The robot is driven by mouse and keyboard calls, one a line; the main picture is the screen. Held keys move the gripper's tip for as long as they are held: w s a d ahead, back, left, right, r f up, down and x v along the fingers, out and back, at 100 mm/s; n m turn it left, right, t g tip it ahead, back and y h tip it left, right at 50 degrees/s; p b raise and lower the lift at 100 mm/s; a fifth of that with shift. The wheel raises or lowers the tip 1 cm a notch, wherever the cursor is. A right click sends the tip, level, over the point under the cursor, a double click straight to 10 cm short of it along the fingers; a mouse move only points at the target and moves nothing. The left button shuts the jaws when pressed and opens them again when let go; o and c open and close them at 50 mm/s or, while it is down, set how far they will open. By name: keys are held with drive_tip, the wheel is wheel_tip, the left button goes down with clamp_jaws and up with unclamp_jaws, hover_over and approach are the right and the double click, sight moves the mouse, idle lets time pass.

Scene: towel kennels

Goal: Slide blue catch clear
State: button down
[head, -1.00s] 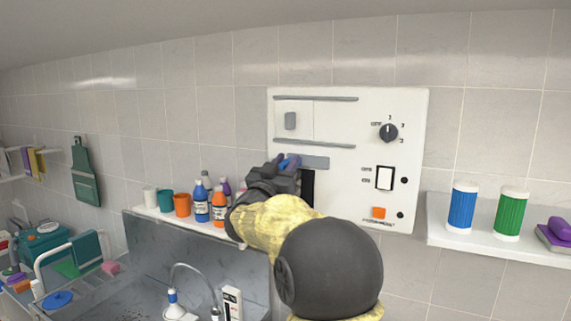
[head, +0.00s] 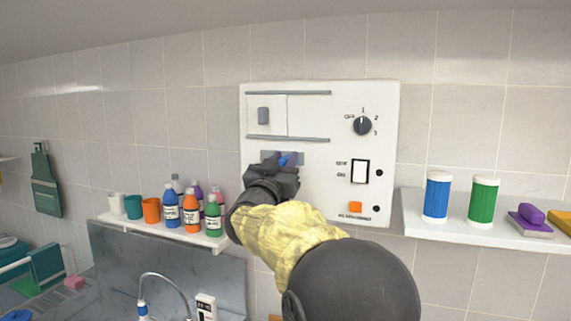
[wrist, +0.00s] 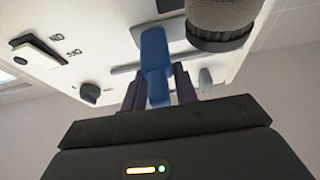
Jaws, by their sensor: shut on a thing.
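The blue catch (wrist: 154,55) shows in the wrist view between my gripper's fingers, in front of a grey plate on the white wall panel (head: 385,95). My gripper (wrist: 159,90) is shut on the catch's handle. In the head view my gripper (head: 285,164) is at the panel's lower left, and only a bit of the blue catch (head: 289,158) shows past it. My wrist and fingers hide most of the catch and the plate (head: 267,157) behind it.
The panel also has a sliding cover with a grey knob (head: 263,115) between two rails, a rotary dial (head: 362,125), a rocker switch (head: 360,171) and an orange button (head: 355,207). A shelf of bottles (head: 215,243) is close on the left; another shelf (head: 450,228) is on the right.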

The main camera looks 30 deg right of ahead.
drive_tip(key=shift+d+f, duration=0.1)
drive_tip(key=c, duration=1.4)
unclamp_jaws()
drive_tip(key=shift+s, duration=0.1)
drive_tip(key=shift+o, duration=0.2)
drive_tip(key=shift+d, duration=0.1)
drive_tip(key=shift+s+a+f+b, duration=0.2)
drive_tip(key=shift+s+a+b, duration=0.1)
drive_tip(key=shift+a+b, duration=0.15)
drive_tip(key=b+v, duration=0.7)
drive_tip(key=v, duration=0.9)
drive_tip(key=shift+a, duration=0.2)
drive_tip(key=shift+s, duration=0.1)
